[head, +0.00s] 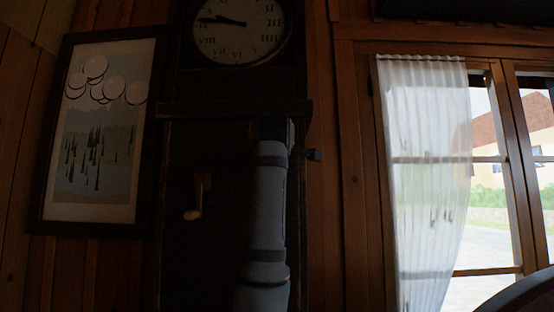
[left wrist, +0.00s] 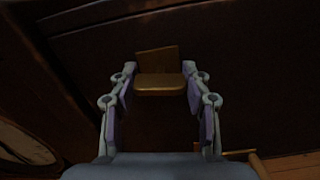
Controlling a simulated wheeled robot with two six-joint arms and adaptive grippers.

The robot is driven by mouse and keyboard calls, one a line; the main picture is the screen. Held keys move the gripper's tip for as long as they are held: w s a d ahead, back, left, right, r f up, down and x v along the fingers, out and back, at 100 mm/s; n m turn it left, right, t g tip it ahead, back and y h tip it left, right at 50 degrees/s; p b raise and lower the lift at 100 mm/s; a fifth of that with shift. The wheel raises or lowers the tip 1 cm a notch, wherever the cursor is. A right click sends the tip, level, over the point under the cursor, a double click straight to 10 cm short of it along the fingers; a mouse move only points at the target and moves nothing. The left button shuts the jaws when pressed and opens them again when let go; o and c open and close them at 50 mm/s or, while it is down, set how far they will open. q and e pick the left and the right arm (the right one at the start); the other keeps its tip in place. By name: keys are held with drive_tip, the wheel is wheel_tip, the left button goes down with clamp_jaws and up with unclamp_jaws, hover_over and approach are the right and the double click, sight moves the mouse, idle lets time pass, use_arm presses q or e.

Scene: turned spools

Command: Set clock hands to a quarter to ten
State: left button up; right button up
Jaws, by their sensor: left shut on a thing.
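The tall dark clock has a round pale face (head: 238,40) with Roman numerals at the top of the head view. Its two dark hands (head: 221,20) both point left, close together, towards the IX and X side. In the left wrist view my left gripper (left wrist: 159,78) has its fingers on either side of a small brass-coloured piece (left wrist: 160,88) and is shut on it. A grey arm of mine (head: 268,190) rises in front of the clock case in the head view; its gripper cannot be made out there. My right gripper is not in view.
A brass-coloured handle on a plate (head: 203,186) is on the dark clock case (head: 215,145). A small dark part (head: 314,155) sticks out at the case's right side. A framed picture (head: 98,150) hangs left; a curtained window (head: 428,180) is right.

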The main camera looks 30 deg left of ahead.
use_arm(q)
drive_tip(key=shift+f+n, duration=0.15)
drive_tip(key=shift+n, duration=0.95)
drive_tip(key=o, duration=1.2)
drive_tip(key=shift+s, duration=0.1)
drive_tip(key=shift+s+d, duration=0.1)
drive_tip(key=v, duration=1.1)
drive_tip(key=shift+s+d, duration=0.15)
drive_tip(key=shift+s, duration=0.2)
